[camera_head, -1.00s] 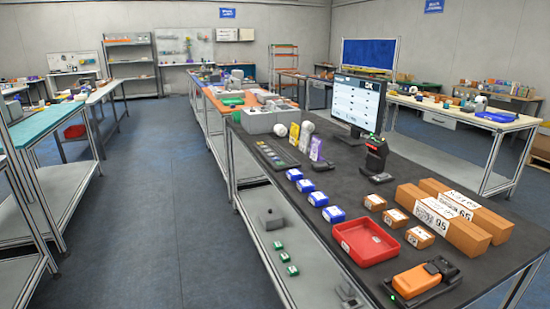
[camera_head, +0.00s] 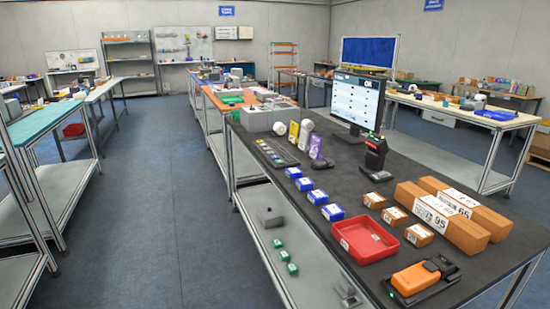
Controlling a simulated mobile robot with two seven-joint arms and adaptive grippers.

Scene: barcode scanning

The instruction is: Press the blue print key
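A dark key panel (camera_head: 277,152) with a row of small keys lies flat on the black worktop (camera_head: 345,187), near its left edge. Its keys are too small for me to tell which one is the blue print key. A monitor (camera_head: 358,99) with a lit white list on its screen stands behind and to the right of the panel. Neither of my grippers shows in the head view, so nothing of mine is seen near the panel.
On the worktop are blue boxes (camera_head: 332,212), a red tray (camera_head: 367,240), orange-brown cartons (camera_head: 450,222), a black scanner stand (camera_head: 375,158) and an orange handheld device (camera_head: 415,277). A grey machine (camera_head: 266,118) stands beyond the panel. The floor aisle (camera_head: 175,210) left of the bench is clear.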

